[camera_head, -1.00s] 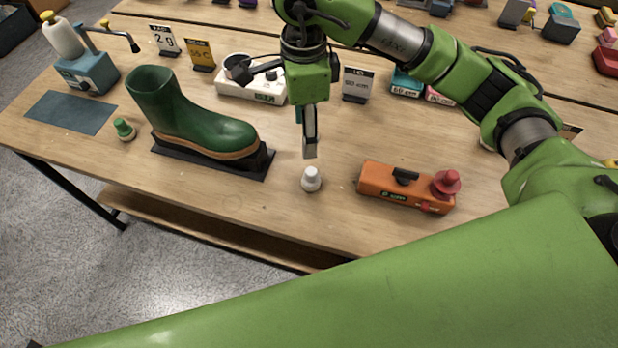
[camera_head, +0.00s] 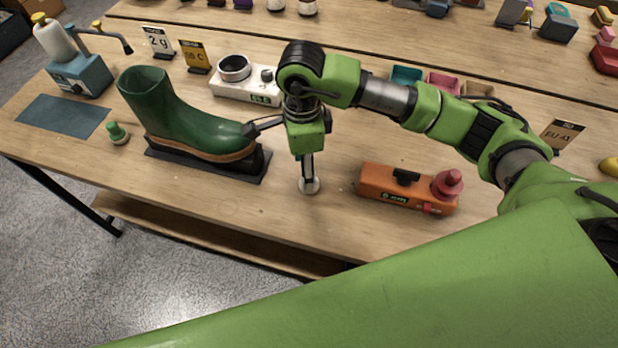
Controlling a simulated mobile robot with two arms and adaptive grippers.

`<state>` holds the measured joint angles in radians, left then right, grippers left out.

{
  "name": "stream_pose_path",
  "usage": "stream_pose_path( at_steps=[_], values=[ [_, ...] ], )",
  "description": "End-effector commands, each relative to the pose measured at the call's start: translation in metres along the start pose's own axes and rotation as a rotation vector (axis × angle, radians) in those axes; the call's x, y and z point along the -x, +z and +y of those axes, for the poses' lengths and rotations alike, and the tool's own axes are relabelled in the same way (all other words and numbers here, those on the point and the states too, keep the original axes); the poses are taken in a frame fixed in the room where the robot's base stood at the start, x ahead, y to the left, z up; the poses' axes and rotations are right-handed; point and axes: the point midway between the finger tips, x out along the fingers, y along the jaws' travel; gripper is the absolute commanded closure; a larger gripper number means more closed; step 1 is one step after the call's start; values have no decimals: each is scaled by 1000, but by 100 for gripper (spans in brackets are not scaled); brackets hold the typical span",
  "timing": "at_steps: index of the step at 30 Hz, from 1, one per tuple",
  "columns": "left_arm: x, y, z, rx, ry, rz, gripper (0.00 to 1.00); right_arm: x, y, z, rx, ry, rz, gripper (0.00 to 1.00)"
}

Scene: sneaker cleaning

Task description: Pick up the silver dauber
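The small silver-white dauber (camera_head: 312,188) stands on the wooden table near its front edge, right of the green boot. My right gripper (camera_head: 307,178) points straight down over it, fingers at its top and hiding most of it. I cannot tell whether the fingers touch it or how far apart they are. A green dauber (camera_head: 117,132) stands left of the boot, and a red one (camera_head: 447,184) sits on the end of the orange device. My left gripper is not in view.
The green boot (camera_head: 185,122) rests on a dark stand close to the left of my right gripper. The orange device (camera_head: 408,186) lies to the right. A white device (camera_head: 243,86) stands behind. The table's front strip is clear.

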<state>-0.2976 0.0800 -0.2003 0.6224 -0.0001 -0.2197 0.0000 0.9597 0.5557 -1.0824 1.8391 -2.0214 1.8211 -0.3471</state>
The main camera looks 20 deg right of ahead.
Motion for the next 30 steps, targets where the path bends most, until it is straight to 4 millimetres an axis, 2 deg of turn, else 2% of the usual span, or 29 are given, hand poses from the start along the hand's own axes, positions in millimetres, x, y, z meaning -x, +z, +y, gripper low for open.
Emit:
stream_pose_path(
  at_steps=[6, 11, 19, 20, 24, 30],
  values=[
    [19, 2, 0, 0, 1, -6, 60, -25, -11, 0, -3, 6, 3, 48],
    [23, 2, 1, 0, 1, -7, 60, -46, -11, -2, -2, 3, 2, 48],
    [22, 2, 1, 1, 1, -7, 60, -51, -11, -2, 0, 0, 1, 48],
    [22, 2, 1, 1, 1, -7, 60, -51, -11, -2, 0, 0, 1, 50],
    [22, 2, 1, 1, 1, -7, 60, -51, -11, -2, 0, 0, 1, 87],
    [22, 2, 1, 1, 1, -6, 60, -51, -11, -2, 0, 0, 1, 89]
  ],
)
